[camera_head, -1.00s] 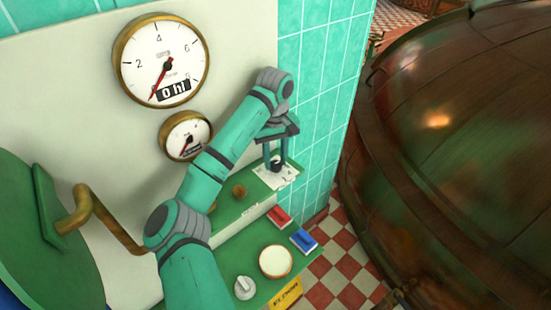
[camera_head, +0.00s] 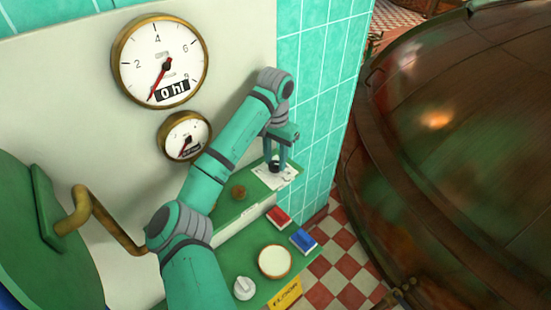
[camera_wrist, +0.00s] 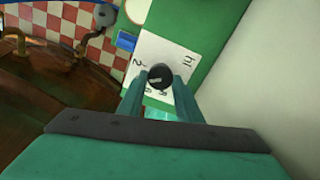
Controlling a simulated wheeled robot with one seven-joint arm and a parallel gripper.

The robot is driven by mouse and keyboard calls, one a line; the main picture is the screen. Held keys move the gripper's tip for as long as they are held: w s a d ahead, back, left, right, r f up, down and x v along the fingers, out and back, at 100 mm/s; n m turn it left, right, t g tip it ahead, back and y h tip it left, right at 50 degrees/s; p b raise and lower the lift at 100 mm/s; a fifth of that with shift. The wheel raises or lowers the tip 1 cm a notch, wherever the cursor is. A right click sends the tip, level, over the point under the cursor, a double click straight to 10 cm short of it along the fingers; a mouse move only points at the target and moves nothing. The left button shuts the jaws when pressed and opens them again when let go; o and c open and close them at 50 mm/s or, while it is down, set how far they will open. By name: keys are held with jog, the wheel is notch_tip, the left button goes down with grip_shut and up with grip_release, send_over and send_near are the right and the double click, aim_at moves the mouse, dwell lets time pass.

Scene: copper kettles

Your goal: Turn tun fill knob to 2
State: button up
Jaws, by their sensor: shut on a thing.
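The fill knob is a small black round knob with a pale pointer mark. It stands on a white card (camera_head: 264,177) with printed figures, on the green panel by the tiled wall. In the wrist view the knob (camera_wrist: 159,76) sits between my gripper's (camera_wrist: 158,82) two teal fingers, which are shut on it from both sides. A "2" and "hl" are readable on the card (camera_wrist: 165,48); the pointer lies roughly sideways, and its exact setting is unclear. My gripper (camera_head: 277,163) points down at the panel. The large round gauge (camera_head: 160,58) reads "0 hl".
A smaller gauge (camera_head: 185,135) hangs below the large one. A brown knob (camera_head: 238,192), red switch (camera_head: 278,216), blue switch (camera_head: 303,240), round cream disc (camera_head: 274,262) and pale knob (camera_head: 244,288) are on the green panels. A large copper vessel (camera_head: 460,150) fills the right.

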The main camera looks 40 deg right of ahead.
aim_at(276, 163)
jog(key=m, duration=0.5)
jog(key=shift+m, duration=0.4)
dwell(0.4)
jog(key=o, duration=1)
jog(key=shift+s, duration=0.1)
jog(key=shift+o, duration=0.2)
jog(key=shift+r, duration=0.1)
notch_tip(276, 163, up, 11)
jog(key=shift+f, duration=0.2)
